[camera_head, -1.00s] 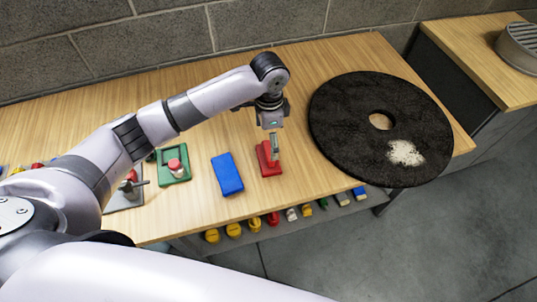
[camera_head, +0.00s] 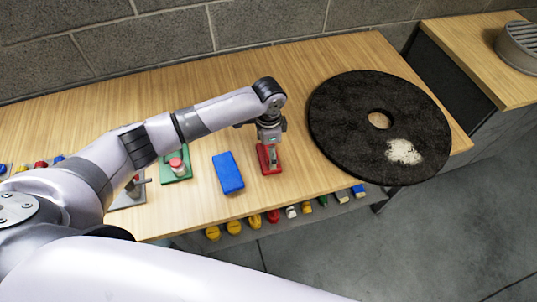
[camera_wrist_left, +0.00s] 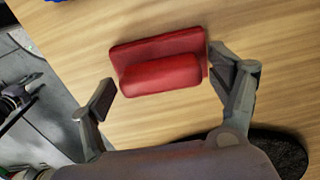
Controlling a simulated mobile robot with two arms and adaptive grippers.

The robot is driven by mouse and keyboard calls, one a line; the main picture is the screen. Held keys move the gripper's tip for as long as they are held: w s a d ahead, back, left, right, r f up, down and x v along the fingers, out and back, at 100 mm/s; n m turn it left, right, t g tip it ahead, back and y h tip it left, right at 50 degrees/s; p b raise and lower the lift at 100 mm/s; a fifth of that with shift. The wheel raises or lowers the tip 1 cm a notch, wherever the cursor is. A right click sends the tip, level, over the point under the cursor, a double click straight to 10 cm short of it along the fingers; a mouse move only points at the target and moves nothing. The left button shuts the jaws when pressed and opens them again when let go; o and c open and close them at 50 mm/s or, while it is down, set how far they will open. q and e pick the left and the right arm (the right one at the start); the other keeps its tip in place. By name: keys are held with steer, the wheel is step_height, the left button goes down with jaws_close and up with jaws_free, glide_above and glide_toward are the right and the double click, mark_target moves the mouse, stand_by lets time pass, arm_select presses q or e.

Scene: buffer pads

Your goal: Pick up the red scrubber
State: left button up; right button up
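The red scrubber (camera_head: 264,158) lies on the wooden table, between a blue block and a black round pad. In the left wrist view the scrubber (camera_wrist_left: 160,62) shows as a flat red base with a rounded red grip on top. My left gripper (camera_head: 270,146) points down over it and hides part of it in the head view. In the left wrist view the left gripper's fingers (camera_wrist_left: 158,80) are spread apart, one on each side of the scrubber. A gap shows at the left finger; I cannot tell whether the right finger touches. My right gripper is not in view.
The blue block (camera_head: 228,173) lies left of the scrubber. A green piece with a red knob (camera_head: 177,164) is farther left. The large black round pad (camera_head: 350,120) lies to the right. Several small coloured items sit on a lower shelf. Bare table lies behind the scrubber.

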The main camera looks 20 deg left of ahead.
arm_select(q)
steer(key=c, duration=1)
steer(key=shift+r, duration=0.1)
step_height(320, 180, up, 20)
steer(key=b, duration=0.1)
steer(key=shift+b, duration=0.35)
steer(key=o, duration=0.6)
steer(key=c, duration=0.4)
steer(key=shift+a, duration=0.1)
